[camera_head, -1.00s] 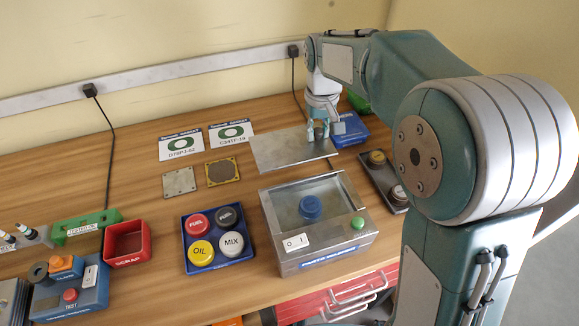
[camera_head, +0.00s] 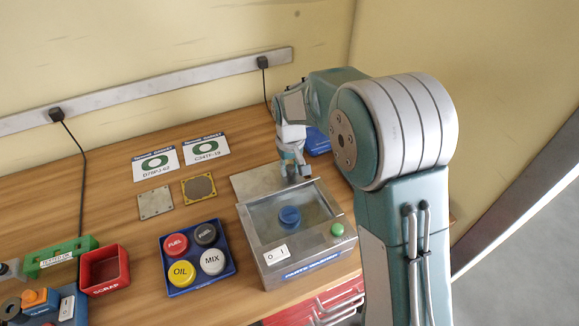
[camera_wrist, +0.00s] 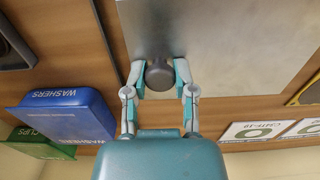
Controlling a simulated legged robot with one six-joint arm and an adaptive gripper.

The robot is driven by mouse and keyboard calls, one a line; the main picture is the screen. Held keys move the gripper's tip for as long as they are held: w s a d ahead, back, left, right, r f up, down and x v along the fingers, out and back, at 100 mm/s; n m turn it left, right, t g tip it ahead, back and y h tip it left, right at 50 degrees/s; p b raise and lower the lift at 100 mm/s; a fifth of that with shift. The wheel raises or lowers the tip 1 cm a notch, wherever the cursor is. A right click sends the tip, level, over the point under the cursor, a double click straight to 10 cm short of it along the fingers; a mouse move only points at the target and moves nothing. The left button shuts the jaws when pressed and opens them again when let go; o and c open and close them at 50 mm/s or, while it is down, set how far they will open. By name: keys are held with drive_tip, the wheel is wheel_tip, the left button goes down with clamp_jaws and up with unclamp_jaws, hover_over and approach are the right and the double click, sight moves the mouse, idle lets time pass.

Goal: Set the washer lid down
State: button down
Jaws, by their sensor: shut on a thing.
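The washer lid (camera_head: 257,179) is a flat grey metal plate with a dark round knob (camera_wrist: 159,75). My gripper (camera_wrist: 159,82) is shut on that knob, with a finger on each side. In the head view my gripper (camera_head: 294,172) is over the plate's right part. The plate appears level, behind the metal parts washer (camera_head: 300,262), whose back edge seems to cover the plate's near edge. I cannot tell whether the plate touches the bench. The washer is uncovered, with a round blue thing (camera_head: 289,216) inside.
A blue WASHERS bin (camera_wrist: 66,113) and a green CLIPS bin (camera_wrist: 38,145) stand close to the lid. Two small plates (camera_head: 155,202) (camera_head: 198,188) and two cards (camera_head: 156,164) (camera_head: 207,148) lie left of it. A blue tray (camera_head: 230,270) of caps sits left of the washer.

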drive_tip(key=shift+c, duration=2.2)
unclamp_jaws()
wheel_tip(320, 180, up, 12)
